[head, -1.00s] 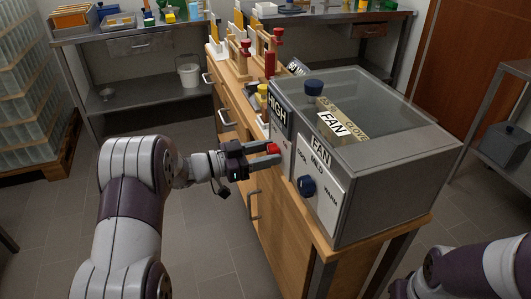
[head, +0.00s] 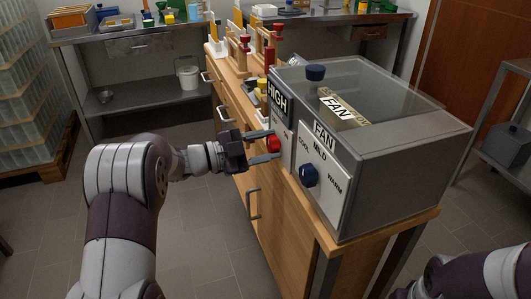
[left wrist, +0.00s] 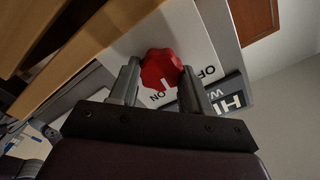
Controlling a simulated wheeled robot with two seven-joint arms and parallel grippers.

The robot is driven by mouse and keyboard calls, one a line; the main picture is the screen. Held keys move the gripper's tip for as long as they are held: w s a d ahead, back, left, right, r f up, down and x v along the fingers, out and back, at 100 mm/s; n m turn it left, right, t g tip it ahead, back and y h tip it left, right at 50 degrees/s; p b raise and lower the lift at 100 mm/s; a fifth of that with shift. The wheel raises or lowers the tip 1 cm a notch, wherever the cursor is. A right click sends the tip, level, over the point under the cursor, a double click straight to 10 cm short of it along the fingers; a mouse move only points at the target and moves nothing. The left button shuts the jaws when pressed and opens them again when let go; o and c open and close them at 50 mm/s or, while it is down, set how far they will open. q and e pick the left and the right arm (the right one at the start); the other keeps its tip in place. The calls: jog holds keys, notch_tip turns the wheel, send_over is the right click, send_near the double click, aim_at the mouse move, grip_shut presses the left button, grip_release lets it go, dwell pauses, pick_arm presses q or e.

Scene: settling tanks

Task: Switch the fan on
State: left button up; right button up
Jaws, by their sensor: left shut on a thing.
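In the left wrist view the knob (left wrist: 161,69) lies between my two fingers, over a white plate (left wrist: 200,40) marked ON and OFF. My left gripper (head: 266,146) is shut on the knob, one finger on each side. A pale mark shows at the knob's edge near ON; I cannot tell the knob's setting for sure. A blue dial (head: 309,175) on the FAN panel (head: 324,172) has the words COOL, MILD and WARM. My right gripper is out of view.
The fan box stands on a wooden cabinet (head: 262,205) with handles along its front. A dark HIGH sign (head: 280,98) stands just above the red knob. Tiled floor lies open at the left.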

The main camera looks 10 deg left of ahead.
pick_arm(q)
jog(key=m+b, duration=0.4)
jog(key=shift+f+m, duration=0.3)
jog(key=shift+r+m+b, duration=0.15)
jog(key=shift+m+b, duration=0.55)
jog(key=shift+b, duration=0.05)
jog(key=o, duration=1.1)
jog(key=shift+c, duration=0.2)
jog(key=shift+s+r, duration=0.1)
jog(key=p+v, duration=0.2)
jog(key=v, duration=1)
jog(key=shift+s+a, duration=0.15)
jog(key=shift+a, duration=0.1)
